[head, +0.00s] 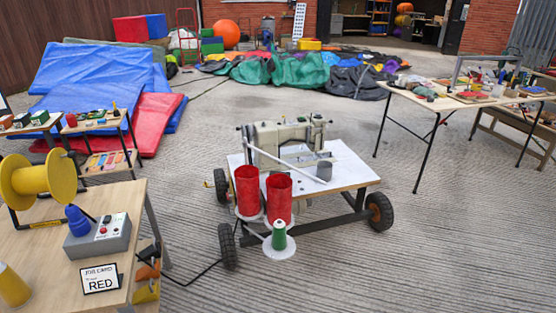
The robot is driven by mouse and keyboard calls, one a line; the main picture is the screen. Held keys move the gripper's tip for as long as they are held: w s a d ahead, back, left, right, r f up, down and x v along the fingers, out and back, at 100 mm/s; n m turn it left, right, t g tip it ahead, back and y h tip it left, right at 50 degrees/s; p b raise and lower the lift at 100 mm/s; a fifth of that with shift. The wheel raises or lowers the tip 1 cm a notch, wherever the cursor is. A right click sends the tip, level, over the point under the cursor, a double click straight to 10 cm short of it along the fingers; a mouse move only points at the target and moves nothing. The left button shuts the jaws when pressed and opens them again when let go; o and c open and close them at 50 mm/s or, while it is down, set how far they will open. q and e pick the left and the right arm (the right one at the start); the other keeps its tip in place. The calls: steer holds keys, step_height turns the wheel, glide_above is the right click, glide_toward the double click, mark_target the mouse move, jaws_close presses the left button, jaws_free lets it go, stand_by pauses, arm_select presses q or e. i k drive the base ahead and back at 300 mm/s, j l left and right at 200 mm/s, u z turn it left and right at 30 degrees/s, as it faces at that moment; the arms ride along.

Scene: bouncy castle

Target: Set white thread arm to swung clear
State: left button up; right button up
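A cream sewing machine (283,138) stands on a white-topped wheeled cart (345,165) in the middle of the head view. A thin white bar (290,168), which looks like the white thread arm, slants across the machine's front from upper left to lower right. Its lower right end is near a small grey cylinder (324,171). Its pivot is too small to make out. Neither of my grippers is in view.
A wooden table (60,270) at front left holds a yellow spool (38,180), a grey control box (98,238) and a card reading RED (100,279). A black cable runs from there to the cart. A cluttered folding table (465,100) stands right. Concrete floor in front is clear.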

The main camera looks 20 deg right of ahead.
mark_target(244, 144)
steer(key=i+l+u, duration=0.15)
steer(key=i+l, duration=0.3)
steer(key=i+l+u, duration=0.15)
steer(key=i+l, duration=0.35)
steer(key=i+l+u, duration=0.15)
steer(key=i+l, duration=0.3)
steer(key=l, duration=0.2)
